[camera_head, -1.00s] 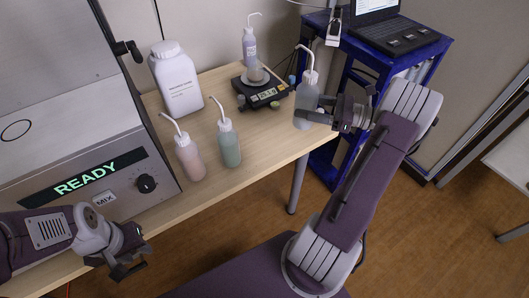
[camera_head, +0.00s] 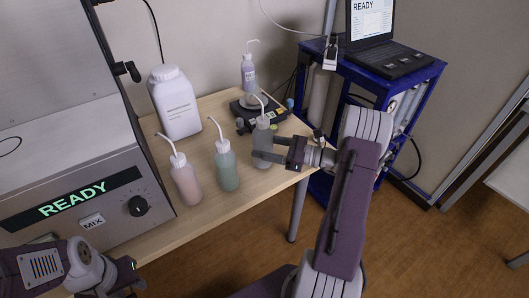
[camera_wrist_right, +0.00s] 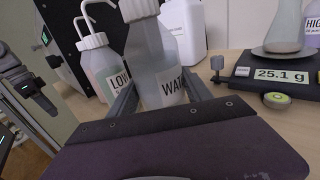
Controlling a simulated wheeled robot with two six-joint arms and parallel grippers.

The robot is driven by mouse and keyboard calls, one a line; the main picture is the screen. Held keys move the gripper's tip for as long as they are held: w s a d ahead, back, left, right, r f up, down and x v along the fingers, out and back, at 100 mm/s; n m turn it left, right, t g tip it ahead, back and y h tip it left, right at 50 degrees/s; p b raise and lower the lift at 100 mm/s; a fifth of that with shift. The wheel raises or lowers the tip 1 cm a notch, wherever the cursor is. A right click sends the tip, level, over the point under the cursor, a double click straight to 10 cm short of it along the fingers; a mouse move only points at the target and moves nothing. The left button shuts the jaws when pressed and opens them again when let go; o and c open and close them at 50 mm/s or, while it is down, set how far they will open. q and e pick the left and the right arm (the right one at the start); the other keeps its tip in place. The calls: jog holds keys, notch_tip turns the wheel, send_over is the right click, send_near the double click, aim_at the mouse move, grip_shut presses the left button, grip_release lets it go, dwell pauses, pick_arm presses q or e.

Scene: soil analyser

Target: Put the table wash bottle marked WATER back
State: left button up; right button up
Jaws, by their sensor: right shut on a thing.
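My right gripper (camera_head: 272,157) is shut on the grey, translucent wash bottle (camera_head: 262,138), which has a white spout. In the right wrist view the bottle (camera_wrist_right: 150,55) stands between the fingers, its label showing the letters "WAT". It is roughly upright, over or on the table's right part in front of the scale; I cannot tell whether its base touches the table. My left gripper (camera_head: 122,283) is low at the left, partly cut off by the bottom edge, and its jaws are unclear.
A green wash bottle (camera_head: 227,170) marked LOW and a pink one (camera_head: 185,180) stand to the left. A white jug (camera_head: 176,105) is behind them. The scale (camera_wrist_right: 268,75) reads 25.1 g, with a purple bottle (camera_head: 249,75) behind. A blue cart (camera_head: 385,68) stands right.

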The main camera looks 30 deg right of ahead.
jog(key=shift+f, duration=0.9)
pick_arm(q)
jog(key=shift+f, duration=0.35)
pick_arm(e)
jog(key=shift+r, duration=0.1)
jog(key=o, duration=1)
jog(key=p+v, duration=0.1)
jog(key=v, duration=0.9)
jog(key=shift+s+d+r+p, duration=0.1)
jog(key=shift+s+d+p, duration=0.1)
jog(key=shift+d+p, duration=0.15)
jog(key=shift+s+d, duration=0.4)
jog(key=shift+s, duration=0.1)
pick_arm(q)
jog(key=shift+r, duration=0.9)
